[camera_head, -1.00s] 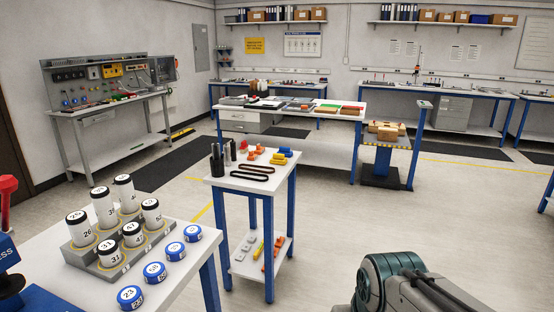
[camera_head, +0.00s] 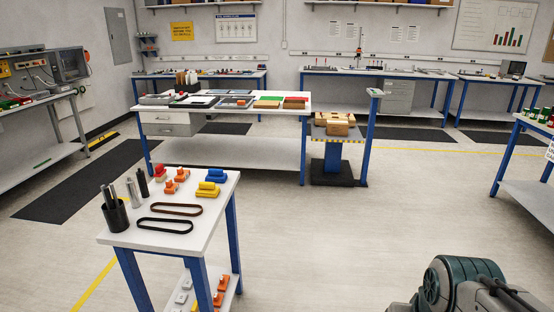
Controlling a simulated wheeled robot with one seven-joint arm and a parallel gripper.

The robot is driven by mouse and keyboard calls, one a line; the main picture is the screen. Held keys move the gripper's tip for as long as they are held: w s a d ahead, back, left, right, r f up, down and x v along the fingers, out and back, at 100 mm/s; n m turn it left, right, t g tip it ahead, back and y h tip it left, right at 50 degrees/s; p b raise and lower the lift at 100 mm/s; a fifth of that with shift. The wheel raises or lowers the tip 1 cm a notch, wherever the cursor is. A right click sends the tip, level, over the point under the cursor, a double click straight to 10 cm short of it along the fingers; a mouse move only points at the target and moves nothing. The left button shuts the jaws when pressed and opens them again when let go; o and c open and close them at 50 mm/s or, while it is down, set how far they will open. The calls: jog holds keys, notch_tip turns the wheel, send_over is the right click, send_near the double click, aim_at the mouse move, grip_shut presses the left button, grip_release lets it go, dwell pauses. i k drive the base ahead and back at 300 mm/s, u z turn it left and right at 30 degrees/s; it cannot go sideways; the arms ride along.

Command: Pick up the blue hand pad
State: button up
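A blue hand pad (camera_head: 216,175) lies near the far right corner of the top of a small white table (camera_head: 208,222) with blue legs. A yellow pad (camera_head: 207,190) lies just in front of it and hides part of its near side. Orange pads (camera_head: 182,175) and a red one (camera_head: 160,170) lie to its left. My gripper is out of view. Only a grey and green part of my arm shows at the bottom right, well away from the small table.
Two dark belts (camera_head: 170,226) and a black cup (camera_head: 116,215) with metal rods share the tabletop. More pads lie on its lower shelf. Behind stands a long workbench (camera_head: 225,142) and a stand with cardboard boxes (camera_head: 336,122). The floor (camera_head: 345,235) right of the small table is clear.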

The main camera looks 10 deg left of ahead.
aim_at(216, 175)
jog(key=z, duration=0.1)
jog(key=i, duration=1.6)
jog(key=u, duration=0.5)
jog(key=i, duration=1.2)
jog(key=u, duration=1.6)
jog(key=i, duration=0.75)
jog(key=u, duration=0.6)
